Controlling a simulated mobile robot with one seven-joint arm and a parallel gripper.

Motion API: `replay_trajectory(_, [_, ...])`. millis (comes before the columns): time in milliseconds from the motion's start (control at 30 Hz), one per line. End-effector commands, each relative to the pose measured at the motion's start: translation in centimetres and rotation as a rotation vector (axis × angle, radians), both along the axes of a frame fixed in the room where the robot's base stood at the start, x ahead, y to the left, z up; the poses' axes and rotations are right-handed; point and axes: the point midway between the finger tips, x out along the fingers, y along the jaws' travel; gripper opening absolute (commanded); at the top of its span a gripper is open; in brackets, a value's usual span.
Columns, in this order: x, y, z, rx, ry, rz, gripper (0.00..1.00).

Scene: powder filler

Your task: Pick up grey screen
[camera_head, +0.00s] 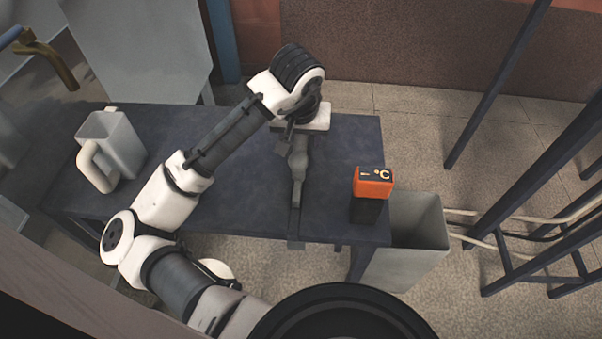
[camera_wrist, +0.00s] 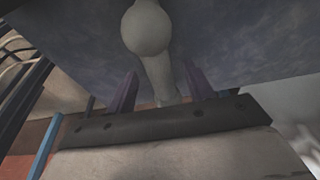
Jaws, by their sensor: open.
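A slender light-grey piece (camera_head: 298,165) with a rounded bulge lies on the dark table, its far end under my wrist. It is the grey thing nearest my gripper; I cannot make out a flat screen face on it. In the wrist view its bulge (camera_wrist: 146,28) is at the top and its narrow stem runs down between my fingers. My gripper (camera_wrist: 161,88) is open, with one finger on each side of the stem. Whether either finger touches it I cannot tell.
A grey bin (camera_head: 410,235) stands on the floor beside the table. Dark metal posts (camera_head: 497,80) rise further right.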

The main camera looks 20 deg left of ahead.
Motion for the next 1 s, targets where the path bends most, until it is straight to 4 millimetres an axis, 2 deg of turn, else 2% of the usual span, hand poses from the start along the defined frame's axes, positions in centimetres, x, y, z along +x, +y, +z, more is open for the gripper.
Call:
replay_trajectory(267, [0.9, 0.4, -3.1, -0.001, 0.003, 0.003, 0.53])
replay_trajectory(533, [1.0, 0.3, -3.4, -0.001, 0.001, 0.002, 0.53])
replay_trajectory(933, [1.0, 0.3, -3.4, 0.0, 0.001, 0.002, 0.0])
replay_trajectory(1000, [1.0, 0.3, -3.3, 0.0, 0.001, 0.002, 0.0])
